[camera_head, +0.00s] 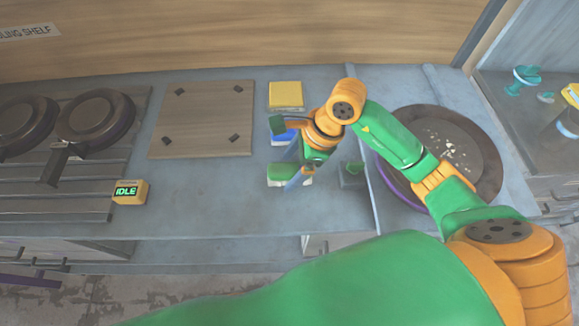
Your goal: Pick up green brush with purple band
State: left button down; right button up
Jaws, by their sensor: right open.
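A green block-shaped item with a pale lower edge (277,174), probably the green brush, lies on the grey counter in the middle of the head view. My right gripper (299,166) is over its right side and hides part of it. The gripper is open, pointing down at the counter. I cannot make out a purple band, or whether the gripper touches the item. A smaller green item (352,171) lies to the right of the gripper. My left gripper is out of view.
A blue item (281,138) lies just behind, partly hidden by the gripper. A yellow block (285,95) is farther back. A wooden board (203,118), dark pans (95,116) and a small IDLE display (130,192) are left. A round basin (462,150) with pale bits is right.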

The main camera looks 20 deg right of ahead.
jog(key=shift+w+a+f, duration=0.1)
jog(key=shift+w+f, duration=0.05)
jog(key=shift+f, duration=0.45)
jog(key=shift+f+b, duration=0.2)
jog(key=shift+b, duration=0.3)
grip_shut()
